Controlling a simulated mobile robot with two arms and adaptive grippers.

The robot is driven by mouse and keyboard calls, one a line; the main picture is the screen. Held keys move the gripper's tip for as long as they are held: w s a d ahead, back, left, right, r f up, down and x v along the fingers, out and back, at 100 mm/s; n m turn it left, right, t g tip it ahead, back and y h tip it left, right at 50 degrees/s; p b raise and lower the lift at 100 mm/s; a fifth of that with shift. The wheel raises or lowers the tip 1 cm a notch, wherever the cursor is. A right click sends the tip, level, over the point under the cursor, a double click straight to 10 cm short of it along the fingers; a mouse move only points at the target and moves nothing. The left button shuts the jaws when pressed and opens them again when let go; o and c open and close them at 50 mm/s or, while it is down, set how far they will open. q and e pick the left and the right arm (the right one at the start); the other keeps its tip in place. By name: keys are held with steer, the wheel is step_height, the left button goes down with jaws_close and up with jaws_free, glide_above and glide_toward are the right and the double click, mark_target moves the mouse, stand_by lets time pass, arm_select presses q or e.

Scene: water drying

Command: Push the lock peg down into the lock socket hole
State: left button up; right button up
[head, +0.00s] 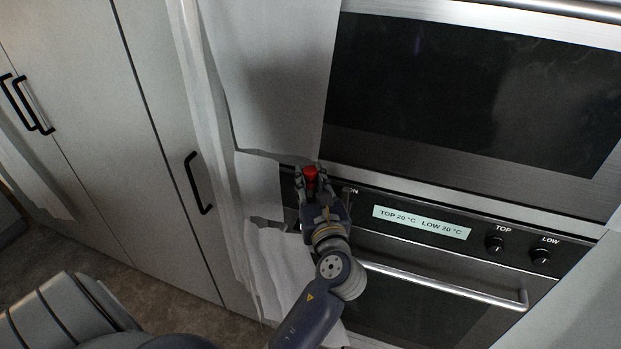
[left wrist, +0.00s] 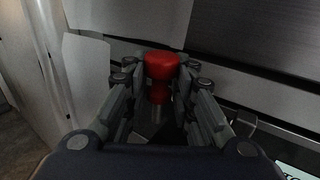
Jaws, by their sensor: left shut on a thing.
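The lock peg is red with a wide round head. It shows in the head view (head: 311,174) and in the left wrist view (left wrist: 163,66), where a grey metal shaft runs below the red part. My left gripper (head: 312,180) is shut on the peg, with a finger on each side of the red part, also in the left wrist view (left wrist: 162,82). The peg is in front of the left end of the black oven control panel. I cannot make out the socket hole, and I cannot tell whether the shaft is in it. My right gripper is not in view.
The oven control panel has a lit display (head: 421,222) and two knobs, TOP (head: 494,243) and LOW (head: 540,255). A long oven handle (head: 450,285) runs below. White sheets (head: 280,265) hang beside my left arm. Grey cabinets with black handles (head: 198,183) stand at the left.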

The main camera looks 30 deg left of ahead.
mark_target(311, 195)
arm_select(q)
steer(key=shift+f+b, duration=0.85)
steer(key=shift+f, duration=0.85)
steer(key=shift+f+b, duration=1.1)
steer(key=shift+f, duration=1)
steer(key=shift+r, duration=0.15)
steer(key=shift+r+p, duration=0.75)
steer(key=shift+p, duration=0.3)
steer(key=shift+r+p, duration=1.25)
steer(key=shift+r, duration=1.25)
steer(key=shift+f+b, duration=1.05)
steer(key=shift+f, duration=0.55)
